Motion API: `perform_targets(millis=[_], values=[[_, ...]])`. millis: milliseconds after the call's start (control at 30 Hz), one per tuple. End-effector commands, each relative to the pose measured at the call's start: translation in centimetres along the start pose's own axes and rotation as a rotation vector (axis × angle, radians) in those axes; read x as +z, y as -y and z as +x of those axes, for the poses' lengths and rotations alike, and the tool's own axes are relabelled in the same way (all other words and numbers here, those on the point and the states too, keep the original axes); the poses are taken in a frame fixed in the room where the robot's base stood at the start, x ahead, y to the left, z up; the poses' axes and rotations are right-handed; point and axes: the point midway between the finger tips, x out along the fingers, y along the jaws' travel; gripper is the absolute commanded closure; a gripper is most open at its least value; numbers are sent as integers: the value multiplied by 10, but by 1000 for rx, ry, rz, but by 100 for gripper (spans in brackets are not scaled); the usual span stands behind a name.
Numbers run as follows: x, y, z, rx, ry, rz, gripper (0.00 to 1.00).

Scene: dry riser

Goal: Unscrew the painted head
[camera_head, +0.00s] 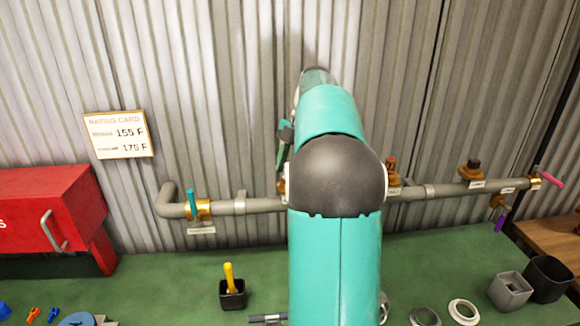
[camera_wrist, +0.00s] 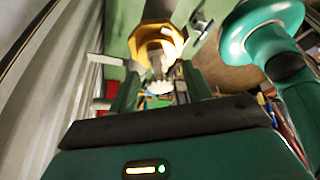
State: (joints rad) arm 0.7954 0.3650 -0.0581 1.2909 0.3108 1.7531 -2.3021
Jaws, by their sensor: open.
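In the wrist view, a yellow-brass fitting (camera_wrist: 152,42) sits beyond my gripper (camera_wrist: 160,88). A pale, whitish head (camera_wrist: 160,82) with a grey neck shows below the fitting, between the two green fingers. The fingers are apart; I cannot tell whether either touches the head. In the head view my teal arm hides the gripper and the middle of the grey pipe (camera_head: 262,206). To the right of the arm, a fitting with a red top (camera_head: 392,166) and a dark-topped brass fitting (camera_head: 470,170) stand on the pipe.
A teal-handled valve (camera_head: 193,205) is on the pipe's left. A red box (camera_head: 50,210) stands at the left. A black cup (camera_head: 232,294) with a yellow handle, grey rings (camera_head: 464,312), a grey bin (camera_head: 510,291) and a black bin (camera_head: 549,279) are on the green bench (camera_head: 170,275).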

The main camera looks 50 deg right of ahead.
Motion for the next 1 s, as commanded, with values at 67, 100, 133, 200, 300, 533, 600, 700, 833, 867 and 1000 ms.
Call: perform_targets(millis=[67, 100, 133, 200, 300, 533, 600, 700, 833, 867, 1000], values=[[0, 0, 0, 8, 1, 20, 51], [0, 1, 0, 20, 0, 47, 51], [0, 1, 0, 33, -1, 78, 51], [-1, 1, -1, 72, 1, 171, 51], [-1, 1, 0, 131, 0, 314, 51], [0, 0, 0, 199, 1, 477, 51], [0, 0, 0, 216, 1, 521, 51], [-1, 0, -1, 269, 0, 642, 51], [-1, 0, 0, 339, 0, 812, 51], [-1, 0, 0, 352, -1, 844, 51], [0, 0, 0, 385, 0, 926, 51]])
